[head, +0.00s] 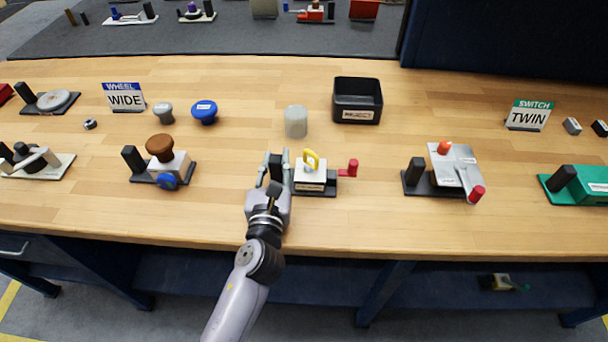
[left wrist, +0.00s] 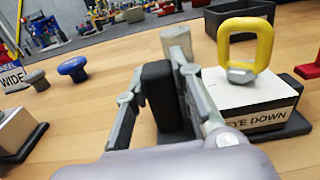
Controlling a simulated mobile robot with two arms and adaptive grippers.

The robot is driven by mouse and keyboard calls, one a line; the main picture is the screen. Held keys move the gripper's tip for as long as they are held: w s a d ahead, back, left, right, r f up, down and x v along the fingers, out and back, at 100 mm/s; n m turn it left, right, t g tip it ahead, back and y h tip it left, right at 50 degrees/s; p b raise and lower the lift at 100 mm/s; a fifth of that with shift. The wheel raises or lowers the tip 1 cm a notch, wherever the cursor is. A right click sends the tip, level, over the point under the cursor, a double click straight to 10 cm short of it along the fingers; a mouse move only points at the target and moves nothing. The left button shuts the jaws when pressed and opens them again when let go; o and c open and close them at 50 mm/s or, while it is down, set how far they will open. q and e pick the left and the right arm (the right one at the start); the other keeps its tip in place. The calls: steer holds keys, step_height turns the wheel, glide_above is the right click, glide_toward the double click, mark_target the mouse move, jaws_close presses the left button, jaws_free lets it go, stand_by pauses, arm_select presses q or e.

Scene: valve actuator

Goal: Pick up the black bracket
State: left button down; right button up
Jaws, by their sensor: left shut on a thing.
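The black bracket (head: 276,167) is an upright dark block at the left end of a device with a white body (head: 311,178) and a yellow eye handle (head: 312,160). My left gripper (head: 275,160) reaches in from the front, with its two fingers on either side of the bracket, and is shut on it. The left wrist view shows the bracket (left wrist: 158,92) upright between the fingers, beside the white body labelled "EYE DOWN" (left wrist: 262,119). The bracket's lower part is partly hidden by the gripper. My right gripper does not show.
Behind stand a pale grey knob (head: 295,121) and a black bin (head: 357,101). A brown-knobbed device (head: 161,149) is to the left, a red-handled one (head: 448,174) to the right. The wooden table (head: 375,220) is bare in front.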

arm_select(q)
steer(key=shift+r, duration=0.1)
step_height(320, 180, up, 8)
steer(key=shift+r, duration=0.25)
steer(key=shift+f, duration=3.9)
steer(key=shift+f, duration=0.5)
steer(key=shift+f, duration=0.15)
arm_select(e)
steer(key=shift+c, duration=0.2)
